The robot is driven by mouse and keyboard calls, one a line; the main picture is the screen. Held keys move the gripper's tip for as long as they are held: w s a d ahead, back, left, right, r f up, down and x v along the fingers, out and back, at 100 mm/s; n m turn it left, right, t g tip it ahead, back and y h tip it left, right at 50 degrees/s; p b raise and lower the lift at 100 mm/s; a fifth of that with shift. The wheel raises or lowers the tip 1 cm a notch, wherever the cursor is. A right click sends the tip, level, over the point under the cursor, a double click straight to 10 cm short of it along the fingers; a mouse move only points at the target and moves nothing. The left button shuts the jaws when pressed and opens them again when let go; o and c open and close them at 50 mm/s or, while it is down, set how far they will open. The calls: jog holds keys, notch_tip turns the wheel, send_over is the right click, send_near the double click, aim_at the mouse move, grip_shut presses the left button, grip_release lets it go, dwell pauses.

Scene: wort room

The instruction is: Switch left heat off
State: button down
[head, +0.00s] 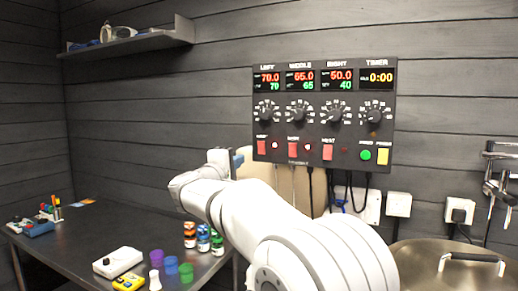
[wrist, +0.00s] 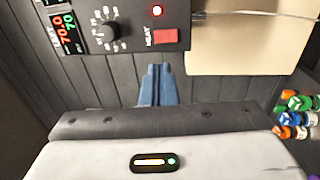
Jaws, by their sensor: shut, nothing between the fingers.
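The control panel (head: 323,122) hangs on the dark plank wall. Its left column reads 70.0 over 70, with a black knob (head: 266,111) below. The left red heat switch (head: 262,147) has a lit red lamp (head: 275,145) beside it. In the wrist view, the panel appears rotated, and this heat switch (wrist: 165,37) and its lit lamp (wrist: 157,10) are at the top. My gripper (wrist: 157,68) is shut and empty, its blue fingertips just below the switch in that view. In the head view, my gripper (head: 238,158) is left of the panel, partly hidden by my arm.
The middle heat switch (head: 293,149) also has a lit lamp; the right heat switch (head: 328,152) has a dark one. Cables hang below the panel. A dark table (head: 75,245) with small bottles and cups stands lower left. A metal lidded vessel (head: 430,268) is lower right.

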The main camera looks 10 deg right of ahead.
jog(key=shift+r, duration=0.1)
jog(key=p, duration=0.6)
send_near(262, 145)
jog(key=x, duration=0.6)
jog(key=shift+r, duration=0.2)
jog(key=shift+w+d+f, duration=0.1)
jog(key=shift+w+d, duration=0.1)
jog(key=shift+w, duration=0.05)
